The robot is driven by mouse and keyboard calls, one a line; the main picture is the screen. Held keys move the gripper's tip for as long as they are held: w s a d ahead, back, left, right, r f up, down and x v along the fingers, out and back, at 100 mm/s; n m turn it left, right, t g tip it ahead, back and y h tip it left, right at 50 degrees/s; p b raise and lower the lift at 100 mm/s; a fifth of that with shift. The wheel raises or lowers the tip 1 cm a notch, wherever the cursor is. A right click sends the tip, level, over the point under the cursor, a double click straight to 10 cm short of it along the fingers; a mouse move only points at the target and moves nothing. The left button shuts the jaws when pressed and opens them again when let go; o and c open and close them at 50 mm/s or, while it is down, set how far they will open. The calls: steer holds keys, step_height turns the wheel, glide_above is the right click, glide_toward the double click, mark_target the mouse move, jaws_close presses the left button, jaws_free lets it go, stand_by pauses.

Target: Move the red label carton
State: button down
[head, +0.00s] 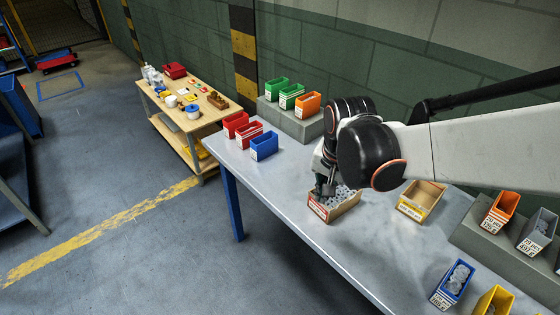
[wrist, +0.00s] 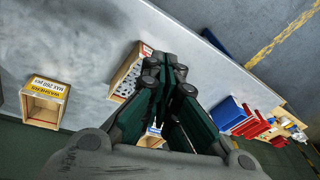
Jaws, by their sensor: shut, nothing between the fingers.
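The red label carton (head: 347,207) is an open cardboard box full of small grey parts, standing upright on the grey table. Its red and white label (head: 318,207) faces the table's front edge. In the wrist view the carton (wrist: 122,82) shows partly behind my fingers. My gripper (head: 326,190) is shut and empty, pointing down at the carton's left side in the head view. It also shows in the wrist view (wrist: 165,68). I cannot tell whether the fingertips touch the carton. My gripper hides part of the carton's left side.
An empty yellow label carton (head: 428,192) stands to the right. Red and blue bins (head: 264,146) stand at the left table end, with green and orange bins (head: 291,97) on a grey step behind. More bins (head: 453,284) stand at the right. Table (head: 290,205) left of the carton is clear.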

mark_target(302, 227)
steer(key=w+a+f+m+g, duration=0.1)
steer(key=f, duration=0.5)
steer(key=w+a+f+m, duration=0.1)
steer(key=w+f, duration=0.1)
steer(key=f, duration=0.4)
steer(key=w+a+f+m+g+b, duration=0.1)
steer(key=w+f+m, duration=0.1)
steer(key=f, duration=0.4)
steer(key=shift+a+f+g, duration=0.25)
steer(key=shift+f+g, duration=0.05)
steer(key=d, duration=0.1)
steer(key=w+d, duration=0.1)
steer(key=shift+w+d+r+b, duration=0.25)
steer(key=shift+w+d+b, duration=0.1)
steer(key=shift+d, duration=0.05)
steer(key=shift+w+d, duration=0.25)
steer(key=w+d, duration=0.5)
steer(key=d, duration=0.2)
steer(key=w+d, duration=0.5)
steer(key=d, duration=0.2)
steer(key=w+d, duration=0.5)
steer(key=d, duration=0.2)
steer(key=shift+w+d, duration=0.15)
steer(key=shift+d, duration=0.05)
